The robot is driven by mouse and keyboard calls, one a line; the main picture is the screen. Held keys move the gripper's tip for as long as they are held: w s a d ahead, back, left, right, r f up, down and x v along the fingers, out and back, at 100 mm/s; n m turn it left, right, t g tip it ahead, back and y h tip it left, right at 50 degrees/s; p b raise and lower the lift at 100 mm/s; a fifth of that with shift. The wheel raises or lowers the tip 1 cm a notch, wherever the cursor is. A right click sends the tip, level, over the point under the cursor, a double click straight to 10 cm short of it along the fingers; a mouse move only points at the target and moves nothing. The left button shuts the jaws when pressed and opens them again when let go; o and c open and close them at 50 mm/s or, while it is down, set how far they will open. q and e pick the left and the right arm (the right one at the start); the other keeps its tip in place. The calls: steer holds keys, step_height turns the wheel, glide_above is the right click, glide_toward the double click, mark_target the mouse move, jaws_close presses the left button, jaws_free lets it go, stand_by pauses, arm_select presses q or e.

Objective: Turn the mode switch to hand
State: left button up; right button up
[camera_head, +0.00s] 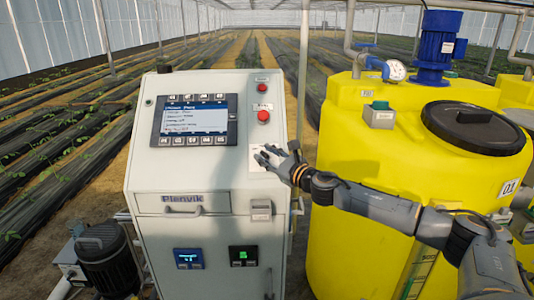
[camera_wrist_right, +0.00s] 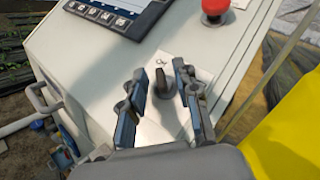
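The mode switch (camera_wrist_right: 163,84) is a dark knob on a white label plate on the sloped grey cabinet face, seen in the right wrist view. My right gripper (camera_wrist_right: 160,73) is open, with one finger on each side of the knob and gaps visible between them. In the head view the right gripper (camera_head: 268,159) is at the right part of the panel and hides the knob. A pale plate edge (camera_head: 257,164) shows beside the fingers. The knob's position marks are not readable. My left gripper is not in view.
A red mushroom button (camera_head: 263,116) sits above the switch and also shows in the wrist view (camera_wrist_right: 215,8). The display (camera_head: 194,120) is to the left. A yellow tank (camera_head: 355,150) stands close on the right, behind my right arm.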

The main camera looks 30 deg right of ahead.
jaws_close()
steer(key=shift+a+m+h, duration=0.1)
steer(key=shift+m+h, duration=0.3)
steer(key=shift+h, duration=0.1)
steer(key=shift+f+m, duration=0.15)
steer(key=shift+m, duration=0.25)
steer(key=m+t+h, duration=0.1)
steer(key=m+h, duration=0.2)
steer(key=shift+a+b, duration=0.15)
steer(key=shift+b, duration=0.25)
steer(key=m+h, duration=0.3)
steer(key=m, duration=0.1)
steer(key=m+g+h, duration=0.1)
steer(key=m+h, duration=0.3)
steer(key=shift+w+a+g+h, duration=0.1)
steer(key=shift+g+h, duration=0.2)
steer(key=shift+h, duration=0.3)
